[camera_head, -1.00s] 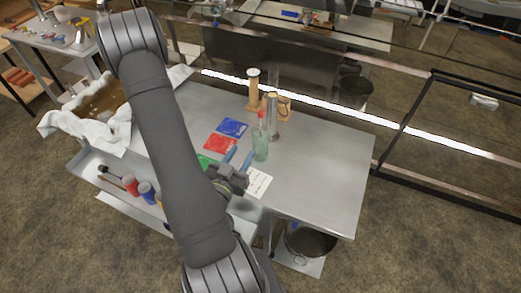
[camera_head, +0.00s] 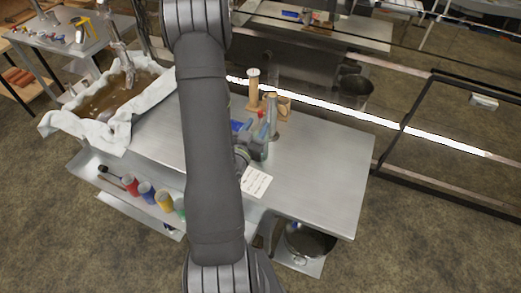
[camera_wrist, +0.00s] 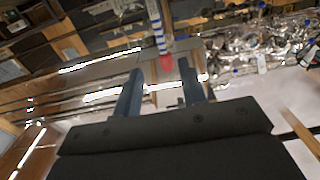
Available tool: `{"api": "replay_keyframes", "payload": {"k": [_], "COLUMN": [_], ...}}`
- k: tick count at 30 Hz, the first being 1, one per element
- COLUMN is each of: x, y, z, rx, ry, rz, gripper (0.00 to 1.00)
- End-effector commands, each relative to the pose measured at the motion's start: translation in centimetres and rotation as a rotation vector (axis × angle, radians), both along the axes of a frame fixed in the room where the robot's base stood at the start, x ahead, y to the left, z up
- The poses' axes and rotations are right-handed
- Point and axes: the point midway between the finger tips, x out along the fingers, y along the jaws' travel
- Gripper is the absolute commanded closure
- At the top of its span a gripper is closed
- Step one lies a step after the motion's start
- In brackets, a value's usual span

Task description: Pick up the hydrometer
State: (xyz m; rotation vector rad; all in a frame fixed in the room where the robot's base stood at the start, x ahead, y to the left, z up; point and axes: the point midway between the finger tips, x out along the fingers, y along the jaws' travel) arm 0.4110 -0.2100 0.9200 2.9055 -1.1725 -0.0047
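The hydrometer appears to be the thin, pale stem with blue bands and a red part (camera_wrist: 166,62) in the wrist view. It lies just beyond and between my fingertips. In the head view only its small red tip (camera_head: 261,113) shows above my gripper (camera_head: 264,130). My gripper's two blue fingers are apart in the wrist view (camera_wrist: 160,72), with open space between them. I see no clear contact with the stem. The greenish glass jar around the hydrometer's lower part is mostly hidden behind my gripper in the head view.
A metal cylinder (camera_head: 273,112), a wooden-topped post (camera_head: 253,90) and a wooden mug (camera_head: 284,105) stand close behind. A white card (camera_head: 257,182) lies in front. The steel table (camera_head: 325,165) is clear to the right. Coloured cups (camera_head: 147,192) sit on the lower front shelf.

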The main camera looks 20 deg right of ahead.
Motion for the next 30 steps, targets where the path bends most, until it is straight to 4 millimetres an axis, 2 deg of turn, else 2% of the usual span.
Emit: {"api": "replay_keyframes", "payload": {"k": [12,20,26,30], "x": [4.0,4.3,4.2,4.2], "y": [-3.0,-3.1,-3.1,-3.1], "z": [-0.1,-0.1,-0.1,-0.1], "rx": [0.001,0.001,0.001,0.001], "ry": [-0.001,0.001,0.001,0.0], "rz": [-0.002,0.0,0.0,0.0], "gripper": [0.62,0.62,0.99,0.99]}}
